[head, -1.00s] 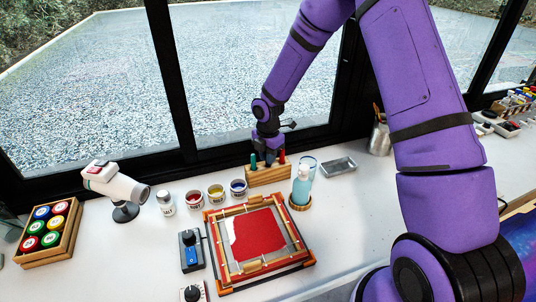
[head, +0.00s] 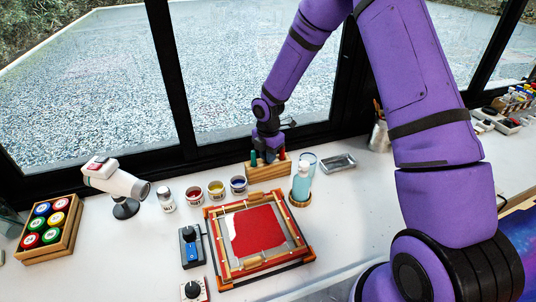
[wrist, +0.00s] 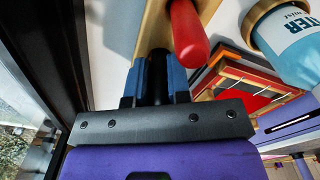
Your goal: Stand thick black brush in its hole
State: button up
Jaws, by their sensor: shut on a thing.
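My gripper (head: 268,153) is over the wooden brush block (head: 268,173) by the window. In the wrist view its blue-padded fingers (wrist: 157,78) are closed around a black handle (wrist: 157,55), the thick black brush. The brush's lower end meets the block (wrist: 155,22); I cannot tell how deep it sits in a hole. A green-handled brush (head: 253,158) stands in the block left of my gripper. A red-handled brush stands in the block on the other side, close to my fingers in the wrist view (wrist: 187,35).
A water bottle (head: 301,184) and a glass (head: 307,160) stand right of the block. Small dye jars (head: 216,190) stand to its left. A framed red screen (head: 258,232) lies in front. The window frame (wrist: 55,60) is close behind my gripper.

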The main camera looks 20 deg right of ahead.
jog(key=shift+f, duration=0.1)
jog(key=o, duration=0.8)
jog(key=shift+o, duration=0.2)
notch_tip(320, 180, up, 11)
jog(key=shift+f, duration=0.1)
dwell(0.4)
